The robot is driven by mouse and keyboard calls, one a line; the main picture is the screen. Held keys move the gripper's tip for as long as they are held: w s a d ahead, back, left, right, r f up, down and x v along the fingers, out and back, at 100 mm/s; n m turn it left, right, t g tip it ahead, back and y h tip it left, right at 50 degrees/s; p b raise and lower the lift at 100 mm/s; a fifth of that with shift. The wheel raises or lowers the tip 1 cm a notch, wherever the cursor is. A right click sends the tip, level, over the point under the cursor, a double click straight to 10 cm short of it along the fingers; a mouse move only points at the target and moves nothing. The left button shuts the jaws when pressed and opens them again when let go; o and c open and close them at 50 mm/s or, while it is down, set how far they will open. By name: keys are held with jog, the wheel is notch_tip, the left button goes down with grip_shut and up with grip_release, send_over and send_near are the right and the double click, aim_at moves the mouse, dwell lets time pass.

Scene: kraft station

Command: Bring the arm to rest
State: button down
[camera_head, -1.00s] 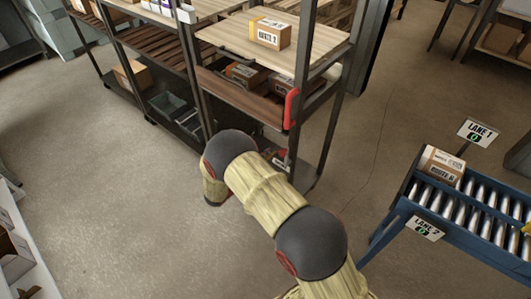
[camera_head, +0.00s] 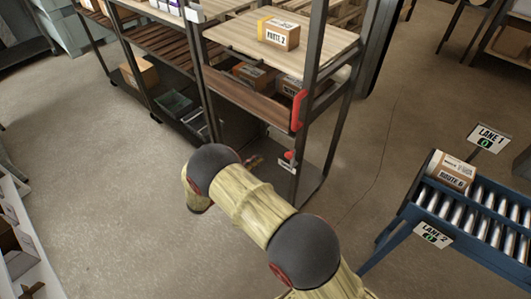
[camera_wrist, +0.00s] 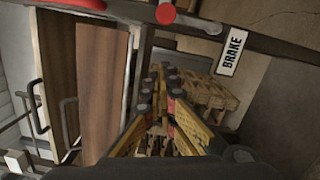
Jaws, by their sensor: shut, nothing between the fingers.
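My arm (camera_head: 262,214), with pale covers and dark joints, reaches from the bottom edge toward the shelf rack in the head view. It bends down at its far joint. I cannot make out my gripper clearly in the head view. In the wrist view my gripper (camera_wrist: 166,76) shows with its yellow and dark fingers drawn together and nothing between them. A brown wooden panel (camera_wrist: 101,85) lies to its left, and a dark rail with a BRAKE label (camera_wrist: 232,51) crosses above and right. I cannot tell how close the fingers are to these.
The rack holds a ROUTE 2 box (camera_head: 278,34) on its upper board and has a red handle (camera_head: 299,110) at its front corner. A blue roller conveyor (camera_head: 470,214) carries a ROUTE 6 box (camera_head: 449,172) at right. Open floor (camera_head: 90,165) lies to the left.

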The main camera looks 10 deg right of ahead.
jog(key=shift+p+v, duration=0.3)
jog(key=shift+v, duration=1.6)
